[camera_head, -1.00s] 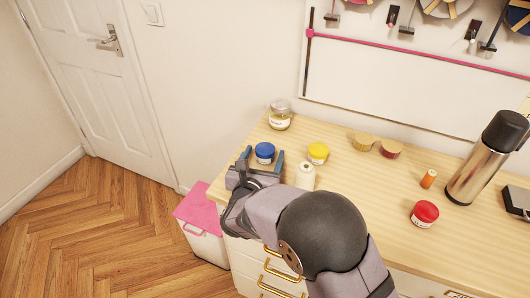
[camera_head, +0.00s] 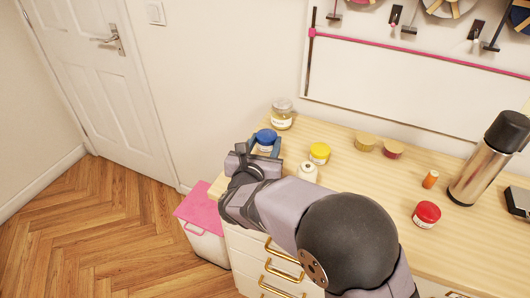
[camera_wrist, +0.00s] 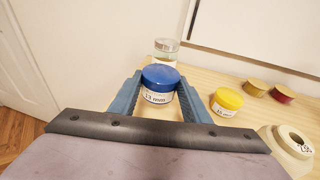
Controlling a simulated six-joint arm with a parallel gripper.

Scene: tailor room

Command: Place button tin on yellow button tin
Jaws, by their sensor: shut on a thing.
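A blue-lidded button tin (camera_head: 266,136) is between the fingers of my gripper (camera_head: 264,148) at the left end of the wooden table. In the wrist view the blue tin (camera_wrist: 160,84) stands upright, its white label facing me, with a finger against each side. My gripper (camera_wrist: 157,95) is shut on it. The tin seems slightly raised, though its base is partly hidden. The yellow button tin (camera_head: 319,152) stands upright on the table to the right, apart from my gripper. It also shows in the wrist view (camera_wrist: 226,101), its top clear.
A glass jar (camera_head: 282,115) stands just behind the blue tin. A cream bottle-like spool (camera_head: 307,173) stands in front of the yellow tin. Two ribbon rolls (camera_head: 365,142), a red tin (camera_head: 426,213), an orange spool (camera_head: 430,179) and a steel flask (camera_head: 487,160) are further right.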

